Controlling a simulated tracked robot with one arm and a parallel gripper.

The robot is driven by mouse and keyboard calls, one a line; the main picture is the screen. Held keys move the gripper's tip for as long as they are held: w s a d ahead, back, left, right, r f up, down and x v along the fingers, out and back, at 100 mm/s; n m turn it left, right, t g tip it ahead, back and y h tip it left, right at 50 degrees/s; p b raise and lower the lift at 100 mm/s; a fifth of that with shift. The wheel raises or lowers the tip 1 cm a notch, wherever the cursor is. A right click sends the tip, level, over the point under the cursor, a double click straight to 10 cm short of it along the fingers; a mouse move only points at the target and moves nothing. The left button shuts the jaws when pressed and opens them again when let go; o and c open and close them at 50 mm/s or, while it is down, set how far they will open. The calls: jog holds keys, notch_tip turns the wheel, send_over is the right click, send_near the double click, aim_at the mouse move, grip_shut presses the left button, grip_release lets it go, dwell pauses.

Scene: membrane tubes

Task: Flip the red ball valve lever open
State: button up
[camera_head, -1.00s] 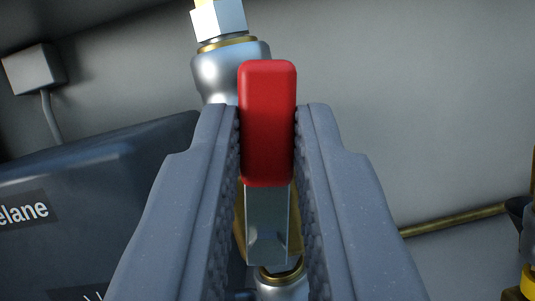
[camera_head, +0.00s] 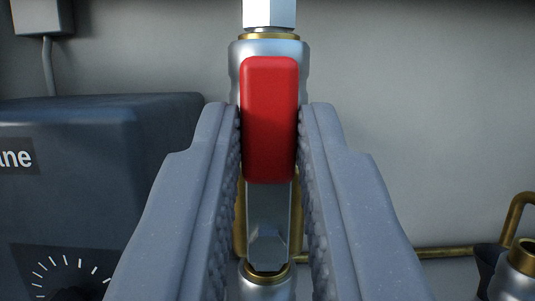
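The red lever (camera_head: 269,120) of the ball valve stands in the middle of the view, with its bare metal shank (camera_head: 268,222) below the red grip. My gripper (camera_head: 270,112) has one finger on each side of the red grip, and both fingertips touch its sides. The gripper is shut on the lever. The silver valve body (camera_head: 236,70) shows behind the lever. The lever lies in line with the vertical pipe. Part of the valve is hidden behind the lever and my fingers.
A dark box (camera_head: 90,150) with a label and a dial stands at the left. A small grey box (camera_head: 40,15) with a cable is on the wall at upper left. A brass pipe (camera_head: 440,253) and a brass fitting (camera_head: 522,256) are at lower right.

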jog(key=o, duration=0.4)
jog(key=shift+f, duration=0.1)
jog(key=shift+b+v, duration=4.7)
jog(key=shift+v, duration=2.15)
